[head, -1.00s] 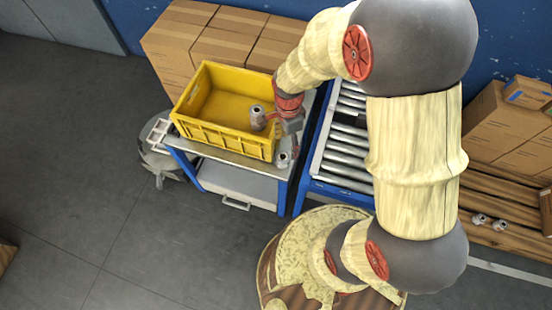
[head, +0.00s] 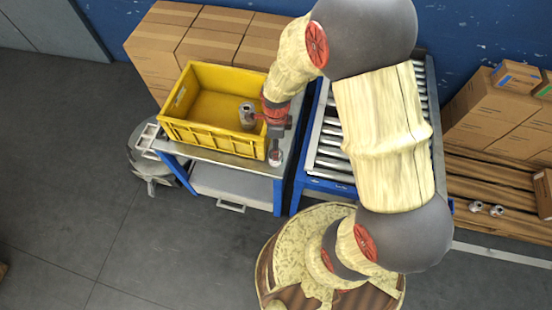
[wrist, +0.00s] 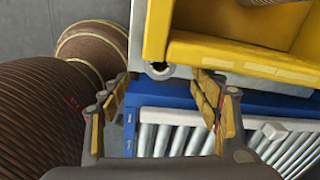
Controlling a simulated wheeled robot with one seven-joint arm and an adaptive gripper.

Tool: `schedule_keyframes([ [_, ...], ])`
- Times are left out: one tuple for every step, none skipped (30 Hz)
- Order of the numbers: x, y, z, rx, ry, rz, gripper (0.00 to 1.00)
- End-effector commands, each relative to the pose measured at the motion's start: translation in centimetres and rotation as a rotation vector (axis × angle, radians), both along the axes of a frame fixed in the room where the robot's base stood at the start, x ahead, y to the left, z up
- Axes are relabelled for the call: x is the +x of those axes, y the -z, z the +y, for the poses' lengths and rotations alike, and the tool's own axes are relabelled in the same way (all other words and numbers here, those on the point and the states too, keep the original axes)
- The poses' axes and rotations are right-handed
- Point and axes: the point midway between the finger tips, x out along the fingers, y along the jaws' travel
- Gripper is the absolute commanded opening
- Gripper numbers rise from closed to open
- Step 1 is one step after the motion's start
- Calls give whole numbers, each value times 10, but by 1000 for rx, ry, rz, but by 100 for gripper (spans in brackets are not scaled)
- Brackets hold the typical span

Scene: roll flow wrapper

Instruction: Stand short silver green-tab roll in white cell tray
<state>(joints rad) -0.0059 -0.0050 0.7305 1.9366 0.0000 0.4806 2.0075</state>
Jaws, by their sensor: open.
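A short grey-silver roll (head: 275,157) stands on the bare front-right corner of the cart top, beside the yellow crate. In the wrist view a roll end with a dark hole (wrist: 158,70) shows at the crate's corner, ahead of and between my fingers. Another silver roll (head: 247,112) shows at the crate's right end, close to my gripper. No green tab can be made out on either. My gripper (head: 276,128) hangs over the cart's right edge, its fingers (wrist: 162,105) spread and empty. A white framed tray (head: 148,138) sticks out left of the cart; its cells are not clear.
The yellow crate (head: 172,128) covers most of the blue cart's top (head: 200,153). A roller conveyor (head: 325,150) stands close on the right. Cardboard boxes (head: 160,45) stack behind. Two more rolls (head: 476,207) lie on wooden slats at right. Floor at front left is clear.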

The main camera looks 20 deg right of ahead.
Motion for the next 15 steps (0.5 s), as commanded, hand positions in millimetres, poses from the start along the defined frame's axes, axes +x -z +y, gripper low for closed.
schedule_keyframes([
  [0, 2, 0, 0, 0, 0, 63],
  [0, 3, 0, 0, 0, -1, 63],
  [0, 5, 0, 0, 0, 0, 63],
  [0, 7, 0, 0, 0, 0, 63],
  [0, 9, 0, 0, 0, 0, 63],
  [0, 14, 0, 0, 0, 0, 63],
  [0, 18, 0, 0, 0, 0, 63],
  [0, 22, 0, 0, 0, 1, 63],
  [0, 29, 0, 0, -1, 2, 63],
  [0, 35, 0, 0, -1, 1, 63],
  [0, 40, 0, 0, -1, 1, 63],
  [0, 48, 0, 0, -1, 1, 63],
  [-1, 54, 0, 0, -1, 2, 63],
  [-1, 59, 0, 0, -1, 2, 63],
  [-1, 65, 0, 0, -1, 1, 63],
])
